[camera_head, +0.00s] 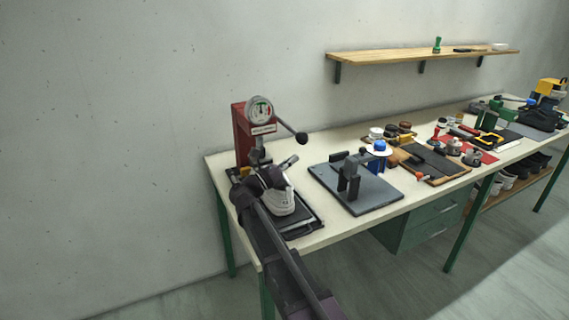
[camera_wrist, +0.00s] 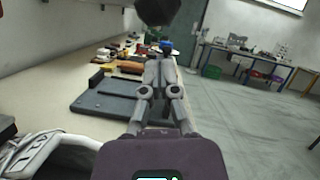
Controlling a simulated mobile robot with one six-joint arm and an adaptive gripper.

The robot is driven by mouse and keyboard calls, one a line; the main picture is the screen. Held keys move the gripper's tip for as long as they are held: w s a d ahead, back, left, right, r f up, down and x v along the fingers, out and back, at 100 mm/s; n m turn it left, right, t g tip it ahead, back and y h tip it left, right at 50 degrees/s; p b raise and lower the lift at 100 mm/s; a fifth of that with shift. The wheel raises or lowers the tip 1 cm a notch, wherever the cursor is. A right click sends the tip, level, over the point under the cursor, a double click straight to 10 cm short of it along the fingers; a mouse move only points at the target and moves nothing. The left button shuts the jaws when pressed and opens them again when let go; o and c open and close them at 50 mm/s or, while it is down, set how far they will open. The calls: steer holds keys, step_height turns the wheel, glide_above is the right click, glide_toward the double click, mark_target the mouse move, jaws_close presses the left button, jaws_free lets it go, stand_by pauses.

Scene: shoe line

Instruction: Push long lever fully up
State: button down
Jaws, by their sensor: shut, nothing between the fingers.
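The long lever (camera_head: 286,127) sticks out to the right from the red press (camera_head: 242,133) and slopes down to a dark ball knob (camera_head: 301,138). The dark knob also shows large at the top edge of the wrist view (camera_wrist: 158,9). My gripper (camera_head: 292,159) is shut and empty, just below the knob and above the white shoe. In the wrist view its fingertips (camera_wrist: 160,58) lie below the knob in the picture, with a visible gap. My wrist and arm hide part of the press base.
A white shoe (camera_head: 281,202) sits on the press base, close under my gripper; it also shows in the wrist view (camera_wrist: 50,158). A grey plate (camera_head: 375,199) with a dark upright fixture lies to the right. Tools crowd the bench beyond. A wooden shelf (camera_head: 400,56) hangs behind.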

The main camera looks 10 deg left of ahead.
steer(key=shift+w+d+r+p, duration=0.15)
steer(key=shift+w+r+p, duration=0.15)
steer(key=shift+r+p, duration=0.3)
steer(key=shift+w+d+r+p, duration=0.15)
steer(key=shift+w+r+p, duration=0.15)
steer(key=shift+r, duration=0.4)
